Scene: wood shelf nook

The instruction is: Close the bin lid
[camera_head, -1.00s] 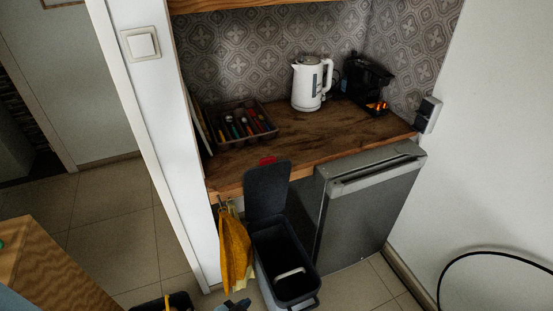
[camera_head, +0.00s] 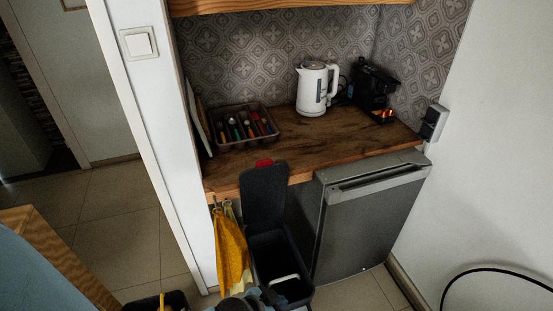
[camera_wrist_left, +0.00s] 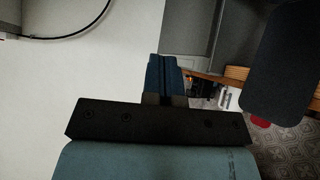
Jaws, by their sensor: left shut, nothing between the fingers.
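The bin (camera_head: 257,269) is a dark, narrow box standing on the floor in front of the counter. Its dark lid (camera_head: 264,198) stands up, open, at the back of the bin, with a red tab on its top edge. The lid also shows in the left wrist view (camera_wrist_left: 284,62) as a dark rounded panel at the right. My left gripper (camera_head: 272,293) is at the bottom of the head view, at the bin's near side, partly cut off. In the left wrist view its blue fingers (camera_wrist_left: 165,70) are together and empty, apart from the lid. My right gripper is not in view.
A yellow cloth (camera_head: 232,252) hangs left of the bin. A grey fridge (camera_head: 368,225) stands to the right. The wooden counter (camera_head: 330,136) above holds a cutlery tray (camera_head: 217,142), a white kettle (camera_head: 312,88) and a black coffee machine (camera_head: 371,88).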

